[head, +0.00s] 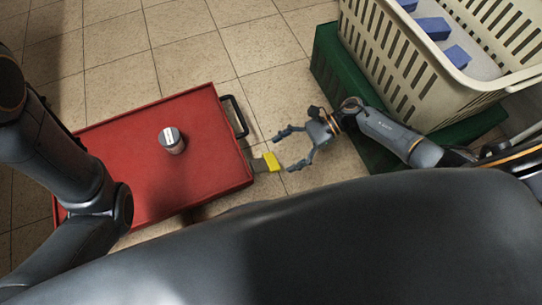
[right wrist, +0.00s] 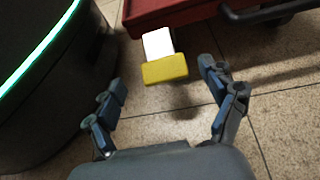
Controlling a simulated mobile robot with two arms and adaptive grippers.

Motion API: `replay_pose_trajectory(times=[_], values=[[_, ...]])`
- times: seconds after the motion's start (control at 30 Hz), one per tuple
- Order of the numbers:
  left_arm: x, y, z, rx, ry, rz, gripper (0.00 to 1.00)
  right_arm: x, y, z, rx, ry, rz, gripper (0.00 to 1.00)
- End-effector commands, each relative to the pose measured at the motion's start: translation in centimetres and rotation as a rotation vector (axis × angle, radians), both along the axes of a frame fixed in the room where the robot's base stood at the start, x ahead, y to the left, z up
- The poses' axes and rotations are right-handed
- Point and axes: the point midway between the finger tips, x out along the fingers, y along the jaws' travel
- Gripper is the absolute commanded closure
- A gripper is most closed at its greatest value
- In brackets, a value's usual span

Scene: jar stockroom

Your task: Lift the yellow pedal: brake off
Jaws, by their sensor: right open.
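The yellow pedal (head: 271,162) sticks out on a short grey arm from the right side of the red cart (head: 110,150), low near its black handle. In the right wrist view the pedal (right wrist: 165,69) hangs on a pale plate below the cart's red edge (right wrist: 170,12). My right gripper (head: 282,151) is open and empty, just right of the pedal, with its fingers pointing toward it. In the right wrist view the fingers (right wrist: 166,92) are spread wide, with the pedal ahead between them, not visibly touched. My left gripper is out of view.
A jar with a pale lid (head: 172,140) stands on the cart. The cart's black handle (head: 236,116) is above the pedal. A cream crate (head: 440,60) holding blue blocks sits on a green base (head: 338,70) at the upper right. Tiled floor (head: 275,45) between them is clear.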

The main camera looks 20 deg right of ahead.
Motion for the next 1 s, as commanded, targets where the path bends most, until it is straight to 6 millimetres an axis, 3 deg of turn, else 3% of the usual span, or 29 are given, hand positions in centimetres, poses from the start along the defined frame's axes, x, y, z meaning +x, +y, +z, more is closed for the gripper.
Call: replay_pose_trajectory(times=[0.4,0.77,0.8,1.0], values=[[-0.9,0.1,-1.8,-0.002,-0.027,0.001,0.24,-0.4,5.8,-2.4,0.005,0.001,-0.001,0.17],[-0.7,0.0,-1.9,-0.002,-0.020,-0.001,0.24,-0.4,6.5,-2.5,0.004,0.001,-0.004,0.17],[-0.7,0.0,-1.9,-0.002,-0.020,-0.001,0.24,-0.4,6.5,-2.5,0.004,0.001,-0.004,0.19],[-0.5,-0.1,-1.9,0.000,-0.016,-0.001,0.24,-0.4,6.5,-2.5,0.005,0.001,-0.004,0.60]])
